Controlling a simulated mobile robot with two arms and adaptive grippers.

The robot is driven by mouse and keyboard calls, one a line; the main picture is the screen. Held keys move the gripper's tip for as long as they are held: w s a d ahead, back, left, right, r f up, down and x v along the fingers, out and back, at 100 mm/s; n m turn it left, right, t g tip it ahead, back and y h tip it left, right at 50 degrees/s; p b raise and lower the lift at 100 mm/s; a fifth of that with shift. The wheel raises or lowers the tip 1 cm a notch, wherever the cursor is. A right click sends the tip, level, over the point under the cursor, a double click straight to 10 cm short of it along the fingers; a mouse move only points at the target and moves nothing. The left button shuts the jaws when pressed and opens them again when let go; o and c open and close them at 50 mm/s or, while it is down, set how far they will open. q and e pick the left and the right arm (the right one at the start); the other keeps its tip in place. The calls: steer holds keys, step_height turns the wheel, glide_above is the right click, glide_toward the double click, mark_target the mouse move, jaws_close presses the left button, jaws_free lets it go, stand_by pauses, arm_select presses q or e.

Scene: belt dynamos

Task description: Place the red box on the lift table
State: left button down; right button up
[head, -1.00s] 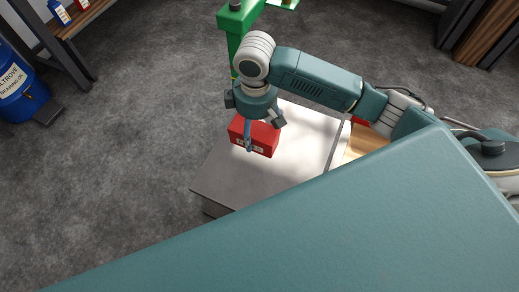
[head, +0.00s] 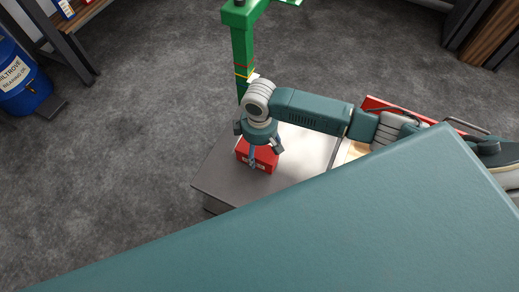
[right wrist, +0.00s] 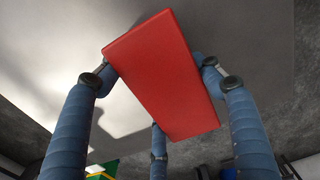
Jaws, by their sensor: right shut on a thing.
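The red box (head: 262,160) has a pale label on its near side. My right gripper (head: 256,152) is shut on it from above, over the grey top of the lift table (head: 222,182). In the right wrist view the box (right wrist: 160,75) sits between the blue fingers of my right gripper (right wrist: 158,90), with the grey table top (right wrist: 220,25) beyond it. I cannot tell whether the box touches the table top. My left gripper is not in view.
A green post (head: 243,50) stands behind the table. A red-edged thing with a light wooden inside (head: 358,149) lies to the right, partly under my right arm. A blue barrel (head: 22,82) and a shelf (head: 80,20) are at the far left. The floor between is clear.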

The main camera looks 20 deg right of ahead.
steer(key=o, duration=1.7)
steer(key=shift+f, duration=0.1)
step_height(320, 180, up, 12)
steer(key=shift+r+p, duration=0.15)
steer(key=shift+p, duration=0.15)
steer(key=shift+s, duration=0.1)
